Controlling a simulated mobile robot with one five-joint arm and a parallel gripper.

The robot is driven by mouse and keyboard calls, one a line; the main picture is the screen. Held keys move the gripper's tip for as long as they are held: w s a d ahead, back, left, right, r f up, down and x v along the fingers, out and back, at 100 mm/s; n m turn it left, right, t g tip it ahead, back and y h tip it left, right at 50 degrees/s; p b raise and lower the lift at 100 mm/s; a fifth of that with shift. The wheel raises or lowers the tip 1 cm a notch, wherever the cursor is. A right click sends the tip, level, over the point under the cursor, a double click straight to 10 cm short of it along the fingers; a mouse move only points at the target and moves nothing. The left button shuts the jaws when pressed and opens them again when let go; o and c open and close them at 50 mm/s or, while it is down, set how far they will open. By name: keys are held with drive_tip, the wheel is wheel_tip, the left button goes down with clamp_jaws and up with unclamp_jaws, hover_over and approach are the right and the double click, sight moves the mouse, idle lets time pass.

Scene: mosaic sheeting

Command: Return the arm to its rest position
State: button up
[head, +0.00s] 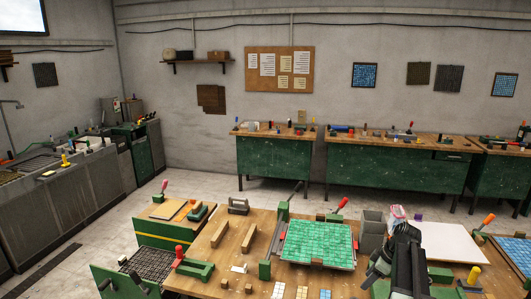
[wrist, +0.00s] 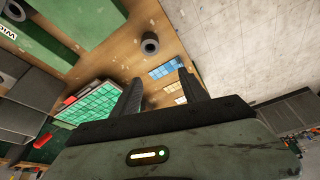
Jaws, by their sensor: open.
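My arm (head: 405,250) shows dark at the lower right of the head view, over the right part of the workbench (head: 205,262). In the wrist view my gripper (wrist: 160,76) has its two dark fingers spread apart with nothing between them. Beyond the fingers are the wooden bench top and small blue and pale tile sheets (wrist: 166,69). The green mosaic sheet (head: 318,243) lies in a frame left of my arm. It also shows left of the fingers in the wrist view (wrist: 95,103).
A grey bin (head: 372,231) stands close to the left of my arm, and a white board (head: 452,243) lies to its right. Wooden bars (head: 220,234) and a green clamp (head: 195,268) lie on the left of the bench. Open floor (head: 215,200) separates this bench from the green benches (head: 272,160) behind.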

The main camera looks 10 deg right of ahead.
drive_tip(key=a+f+n+g+b, duration=0.1)
drive_tip(key=a+f+b, duration=0.25)
drive_tip(key=a, duration=0.95)
drive_tip(key=a+f+g+b, duration=0.15)
drive_tip(key=a+f, duration=0.35)
drive_tip(key=a, duration=0.9)
drive_tip(key=s+a+f+m+h+b, duration=0.2)
drive_tip(key=s+a+m+h+b, duration=0.1)
drive_tip(key=s+a+m, duration=0.3)
drive_tip(key=s+m, duration=0.2)
drive_tip(key=m, duration=0.2)
drive_tip(key=shift+s+a+f, duration=0.15)
drive_tip(key=shift+s+f, duration=0.1)
